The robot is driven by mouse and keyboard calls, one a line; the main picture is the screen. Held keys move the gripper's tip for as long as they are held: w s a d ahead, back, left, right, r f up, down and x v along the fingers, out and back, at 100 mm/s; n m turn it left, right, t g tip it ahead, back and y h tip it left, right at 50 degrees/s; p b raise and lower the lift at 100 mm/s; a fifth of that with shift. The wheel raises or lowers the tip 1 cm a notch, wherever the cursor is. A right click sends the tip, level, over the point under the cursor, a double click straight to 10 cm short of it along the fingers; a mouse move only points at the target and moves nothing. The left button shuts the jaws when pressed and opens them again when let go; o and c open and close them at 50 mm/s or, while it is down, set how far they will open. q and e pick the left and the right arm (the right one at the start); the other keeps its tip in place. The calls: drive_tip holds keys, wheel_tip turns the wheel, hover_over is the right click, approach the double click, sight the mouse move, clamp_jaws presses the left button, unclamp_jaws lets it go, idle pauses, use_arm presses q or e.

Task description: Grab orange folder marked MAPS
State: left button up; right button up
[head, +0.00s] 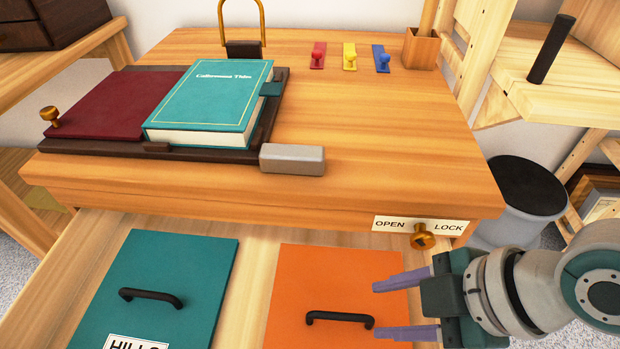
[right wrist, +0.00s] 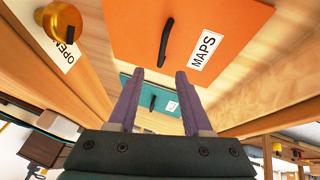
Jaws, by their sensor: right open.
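The orange folder (head: 330,270) lies flat in the open drawer, on the right side, with a black handle (head: 340,318) on it. In the right wrist view the orange folder (right wrist: 225,20) shows its white MAPS label (right wrist: 205,50) and its black handle (right wrist: 165,42). My right gripper (head: 405,306) is open and empty, over the right part of the orange folder and right of its handle. It also shows in the right wrist view (right wrist: 160,98), apart from the handle. My left gripper is not in view.
A teal folder (head: 190,280) marked HILLS lies left of the orange one. The desk (head: 400,130) overhangs the drawer's back, with a brass OPEN/LOCK knob (head: 422,237) near my right gripper. A teal book (head: 210,95) and grey block (head: 292,159) are on top.

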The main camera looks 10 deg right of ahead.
drive_tip(key=b, duration=0.2)
hover_over(344, 316)
drive_tip(key=s+d, duration=0.2)
wheel_tip(344, 316, down, 4)
drive_tip(key=shift+s+f, duration=0.1)
drive_tip(key=b+x, duration=0.3)
drive_tip(key=x, duration=0.1)
drive_tip(key=shift+d+f, duration=0.1)
drive_tip(key=shift+f, duration=0.2)
drive_tip(key=shift+w+a+f, duration=0.2)
drive_tip(key=shift+w+f, duration=0.05)
drive_tip(key=shift+w, duration=0.05)
drive_tip(key=shift+c, duration=0.2)
clamp_jaws()
